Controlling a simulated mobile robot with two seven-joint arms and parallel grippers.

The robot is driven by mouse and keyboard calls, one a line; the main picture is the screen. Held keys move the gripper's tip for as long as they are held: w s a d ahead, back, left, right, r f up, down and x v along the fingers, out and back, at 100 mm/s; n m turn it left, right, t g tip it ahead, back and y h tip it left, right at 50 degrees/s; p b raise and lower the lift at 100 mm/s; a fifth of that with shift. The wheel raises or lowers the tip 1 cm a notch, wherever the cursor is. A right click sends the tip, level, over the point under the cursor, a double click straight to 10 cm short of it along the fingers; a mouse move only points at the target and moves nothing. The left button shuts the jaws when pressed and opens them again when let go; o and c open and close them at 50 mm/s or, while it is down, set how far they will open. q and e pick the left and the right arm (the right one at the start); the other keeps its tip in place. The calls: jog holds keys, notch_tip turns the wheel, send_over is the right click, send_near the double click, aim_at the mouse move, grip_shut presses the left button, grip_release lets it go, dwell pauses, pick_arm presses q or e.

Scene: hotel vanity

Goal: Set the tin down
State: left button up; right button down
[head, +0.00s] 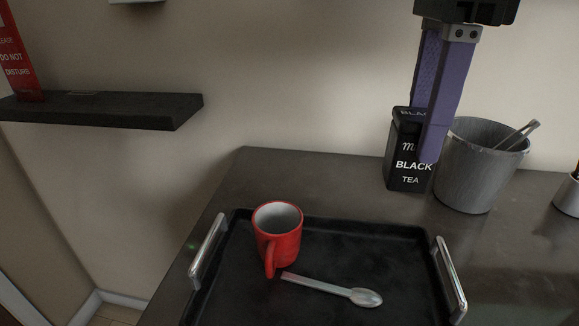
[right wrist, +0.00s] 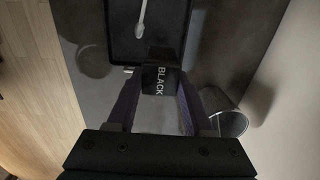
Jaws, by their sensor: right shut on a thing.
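A black tea tin (head: 408,178) with white lettering reading "BLACK TEA" stands upright at the back of the dark vanity top, near the wall. My right gripper (head: 432,130) reaches down from above and is shut on the tin, with its purple fingers on either side of it. The tin (right wrist: 160,80) also shows between the fingers (right wrist: 158,105) in the right wrist view. The small gap or contact between the tin's base and the vanity top is hard to judge. My left gripper is not in view.
A grey bucket (head: 478,170) with a metal utensil stands close to the right of the tin. In front is a black tray (head: 340,235) with metal handles, holding a red mug (head: 278,235) and a spoon (head: 335,290). A dark wall shelf (head: 110,110) is at left.

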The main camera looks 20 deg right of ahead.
notch_tip(320, 180, down, 13)
jog(key=shift+f+b, duration=0.1)
jog(key=shift+b, duration=0.4)
jog(key=shift+f, duration=0.1)
jog(key=shift+c, duration=1.5)
grip_release()
notch_tip(320, 180, up, 12)
jog(key=shift+r+p, duration=0.2)
jog(key=shift+p, duration=0.3)
jog(key=shift+a, duration=0.1)
